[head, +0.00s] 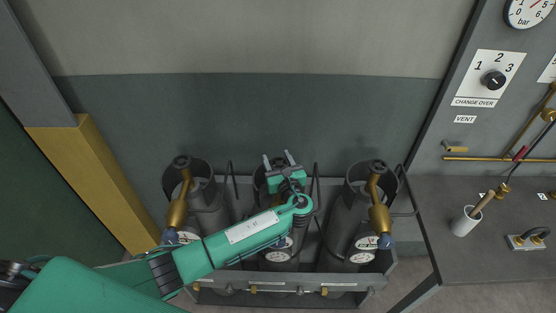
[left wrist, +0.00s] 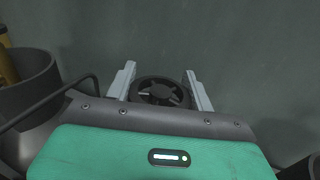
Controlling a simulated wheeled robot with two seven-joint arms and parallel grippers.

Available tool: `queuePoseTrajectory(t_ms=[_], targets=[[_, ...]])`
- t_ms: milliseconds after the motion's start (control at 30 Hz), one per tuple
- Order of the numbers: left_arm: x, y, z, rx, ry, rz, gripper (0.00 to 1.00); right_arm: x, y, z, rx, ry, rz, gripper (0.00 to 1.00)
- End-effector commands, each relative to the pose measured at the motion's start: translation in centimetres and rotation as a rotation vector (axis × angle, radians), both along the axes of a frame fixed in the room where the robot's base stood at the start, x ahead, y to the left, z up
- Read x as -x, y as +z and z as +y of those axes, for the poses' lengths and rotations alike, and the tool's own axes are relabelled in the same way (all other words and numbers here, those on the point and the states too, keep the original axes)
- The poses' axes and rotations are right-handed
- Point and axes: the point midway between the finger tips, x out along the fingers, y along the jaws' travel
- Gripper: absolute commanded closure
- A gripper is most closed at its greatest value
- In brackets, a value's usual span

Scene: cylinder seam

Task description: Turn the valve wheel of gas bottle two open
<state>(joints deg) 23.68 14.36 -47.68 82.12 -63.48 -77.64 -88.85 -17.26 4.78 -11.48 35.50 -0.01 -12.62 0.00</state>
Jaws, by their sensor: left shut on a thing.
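Three dark gas bottles stand in a row in a rack. The middle bottle (head: 262,190) is mostly hidden behind my left arm, and its white label (head: 278,256) is too small to read surely. My left gripper (head: 277,159) is over the top of the middle bottle. In the left wrist view, the black spoked valve wheel (left wrist: 160,93) sits between the two grey fingers of my left gripper (left wrist: 160,88), which is shut on it. How far the valve is open cannot be told. My right gripper is not in view.
The left bottle (head: 210,218) and right bottle (head: 342,230) flank the middle one, each with a brass fitting. Dark bars stand between the bottles. The grey rack (head: 315,300) runs along the front.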

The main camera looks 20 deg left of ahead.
Motion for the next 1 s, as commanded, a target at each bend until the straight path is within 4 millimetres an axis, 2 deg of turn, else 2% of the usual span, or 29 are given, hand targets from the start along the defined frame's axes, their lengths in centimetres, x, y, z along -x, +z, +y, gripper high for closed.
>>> queuePoseTrajectory(t_ms=[700,1000], targets=[[0.9,-0.2,0.5,0.001,0.641,0.002,0.7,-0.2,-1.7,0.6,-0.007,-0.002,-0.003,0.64],[1.3,0.0,0.7,0.001,0.856,0.002,0.7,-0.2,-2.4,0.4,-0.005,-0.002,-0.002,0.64]])
